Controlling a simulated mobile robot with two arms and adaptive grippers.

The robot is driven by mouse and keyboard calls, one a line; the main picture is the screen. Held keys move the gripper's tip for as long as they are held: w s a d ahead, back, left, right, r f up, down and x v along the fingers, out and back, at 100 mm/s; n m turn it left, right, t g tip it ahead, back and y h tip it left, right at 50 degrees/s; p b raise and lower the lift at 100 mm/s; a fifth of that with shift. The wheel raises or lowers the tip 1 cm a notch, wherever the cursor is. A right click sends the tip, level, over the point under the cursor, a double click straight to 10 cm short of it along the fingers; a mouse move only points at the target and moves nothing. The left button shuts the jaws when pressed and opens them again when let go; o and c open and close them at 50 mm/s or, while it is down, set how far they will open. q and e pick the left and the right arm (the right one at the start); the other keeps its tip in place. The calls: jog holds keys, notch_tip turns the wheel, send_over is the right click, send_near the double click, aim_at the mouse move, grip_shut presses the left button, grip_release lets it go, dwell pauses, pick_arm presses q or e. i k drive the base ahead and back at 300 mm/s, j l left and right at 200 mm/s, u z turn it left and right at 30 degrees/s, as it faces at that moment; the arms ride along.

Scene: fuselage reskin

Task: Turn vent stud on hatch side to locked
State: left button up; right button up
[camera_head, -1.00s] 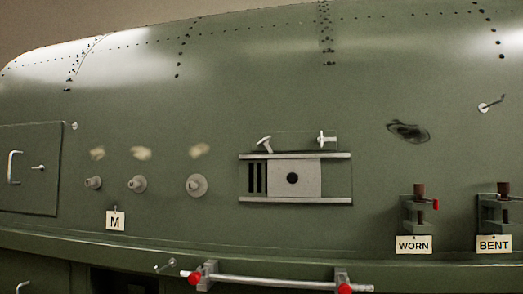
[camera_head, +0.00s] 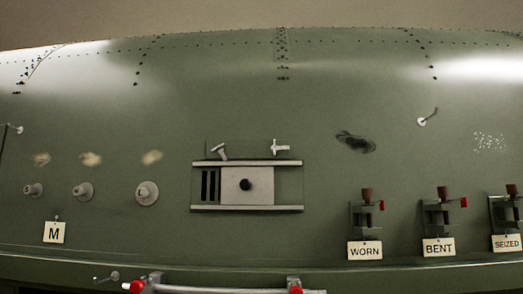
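The vent (camera_head: 247,209) is set in the green fuselage skin near the middle of the view. A pale plate (camera_head: 264,180) with a black round knob (camera_head: 246,185) sits between its two rails, and dark slots (camera_head: 210,186) show left of the plate. Two pale studs with cross handles stand above the top rail. The left stud (camera_head: 219,151) is tilted; the right stud (camera_head: 281,147) sits nearly square. I see no lock markings that I can read. Neither of my grippers is in view.
Pale round fittings (camera_head: 83,191) and a tag M (camera_head: 54,232) are to the left. Clamps tagged WORN (camera_head: 365,251), BENT (camera_head: 439,247) and SEIZED (camera_head: 507,243) are at the right. A bar with red ends (camera_head: 220,290) crosses the bottom. A dark dent (camera_head: 355,143) marks the skin.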

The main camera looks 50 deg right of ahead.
aim_at(220, 149)
jog(key=z, duration=0.45)
jog(key=i+j+z, duration=0.1)
jog(key=z, duration=0.35)
jog(key=j+z, duration=0.15)
jog(key=z, duration=0.3)
jog(key=i+j+z, duration=0.1)
jog(key=z, duration=0.35)
jog(key=j+z, duration=0.15)
jog(key=z, duration=0.3)
